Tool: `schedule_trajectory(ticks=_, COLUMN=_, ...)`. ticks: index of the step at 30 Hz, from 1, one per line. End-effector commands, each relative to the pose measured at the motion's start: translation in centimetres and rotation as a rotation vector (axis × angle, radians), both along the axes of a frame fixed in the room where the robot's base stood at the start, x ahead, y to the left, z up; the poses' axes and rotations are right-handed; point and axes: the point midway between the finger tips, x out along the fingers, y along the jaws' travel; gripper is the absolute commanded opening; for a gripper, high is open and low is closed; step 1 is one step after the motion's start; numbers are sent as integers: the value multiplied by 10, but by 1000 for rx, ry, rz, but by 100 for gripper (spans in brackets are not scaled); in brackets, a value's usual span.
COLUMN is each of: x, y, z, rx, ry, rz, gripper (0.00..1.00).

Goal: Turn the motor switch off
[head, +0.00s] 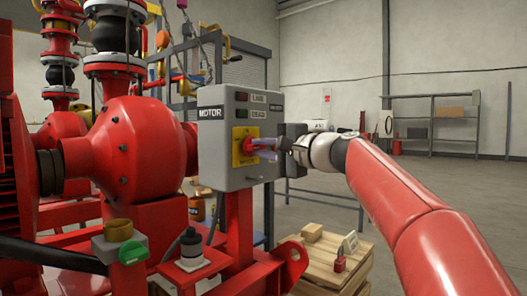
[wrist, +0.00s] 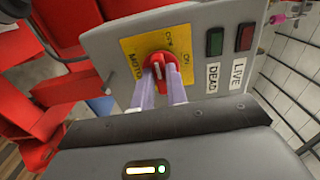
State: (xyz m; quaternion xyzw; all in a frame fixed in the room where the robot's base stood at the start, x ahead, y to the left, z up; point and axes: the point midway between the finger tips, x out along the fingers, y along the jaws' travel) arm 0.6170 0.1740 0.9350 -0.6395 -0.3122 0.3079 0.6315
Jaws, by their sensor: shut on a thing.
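The motor switch is a red rotary knob (wrist: 157,63) on a yellow plate (head: 237,153) with OFF and ON marks. The plate is on the front of a grey control box (head: 212,150) labelled MOTOR. My gripper (head: 256,144) reaches it from the right. In the wrist view, the two pale fingers of my gripper (wrist: 160,74) are shut on the knob, one on each side. I cannot tell for sure which mark the knob points at. A red lamp (wrist: 245,37) marked LIVE and a green lamp (wrist: 214,42) marked DEAD sit beside the plate; neither is clearly lit.
A large red pump (head: 135,150) with pipework stands left of the box. Below are a green round tag (head: 133,251) and a wooden pallet (head: 325,262) with small items on it. A shelf rack (head: 435,127) stands far back right. The floor on the right is open.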

Motion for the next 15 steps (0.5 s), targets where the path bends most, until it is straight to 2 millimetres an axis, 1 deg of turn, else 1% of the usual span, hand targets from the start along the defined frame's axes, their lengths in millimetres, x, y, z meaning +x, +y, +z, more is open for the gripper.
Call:
schedule_trajectory(ticks=10, x=0, y=0, z=-2, rx=-6, ry=-1, rz=2, gripper=0)
schedule_trajectory(ticks=11, x=0, y=0, z=-2, rx=-6, ry=-1, rz=2, gripper=17)
schedule_trajectory(ticks=15, x=0, y=0, z=-1, rx=-4, ry=-1, rz=2, gripper=35)
